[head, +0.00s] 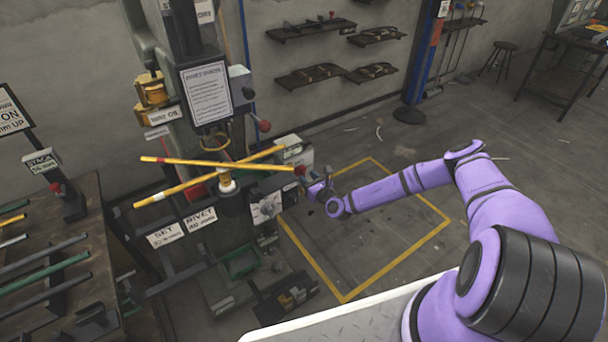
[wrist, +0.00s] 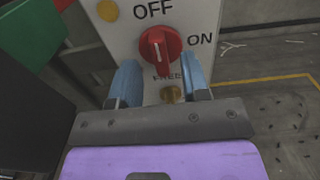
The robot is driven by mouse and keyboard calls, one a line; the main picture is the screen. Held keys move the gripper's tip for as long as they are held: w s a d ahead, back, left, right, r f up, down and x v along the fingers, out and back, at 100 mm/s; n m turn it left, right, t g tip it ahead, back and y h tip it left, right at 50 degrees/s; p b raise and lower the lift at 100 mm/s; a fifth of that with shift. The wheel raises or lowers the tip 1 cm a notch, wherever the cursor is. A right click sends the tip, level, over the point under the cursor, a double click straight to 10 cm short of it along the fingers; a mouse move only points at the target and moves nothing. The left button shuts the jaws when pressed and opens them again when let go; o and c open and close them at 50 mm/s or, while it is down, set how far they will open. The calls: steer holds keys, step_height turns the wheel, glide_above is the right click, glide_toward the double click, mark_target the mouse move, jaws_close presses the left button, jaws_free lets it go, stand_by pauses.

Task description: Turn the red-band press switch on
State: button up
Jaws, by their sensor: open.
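The press (head: 205,95) stands at left centre in the head view, with two crossed yellow bars. One yellow bar (head: 168,161) has a red band; the other has a white band. In the wrist view a pale switch panel (wrist: 118,32) reads OFF at the top, ON at the right and FREE below. Its red rotary switch (wrist: 159,44) has a grip hanging downward; which end is the pointer is unclear. A brass knob (wrist: 171,94) sits below it. My gripper (wrist: 162,72) is open, with blue fingers either side of the switch's lower part; contact cannot be told.
A rack table with several bars (head: 50,262) stands at the left. Yellow floor lines (head: 388,262) mark open floor right of the press. A green part (wrist: 30,32) is left of the panel. Wall shelves (head: 310,75) hang behind.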

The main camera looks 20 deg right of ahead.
mark_target(304, 174)
steer(key=shift+x, duration=1.55)
jaws_close()
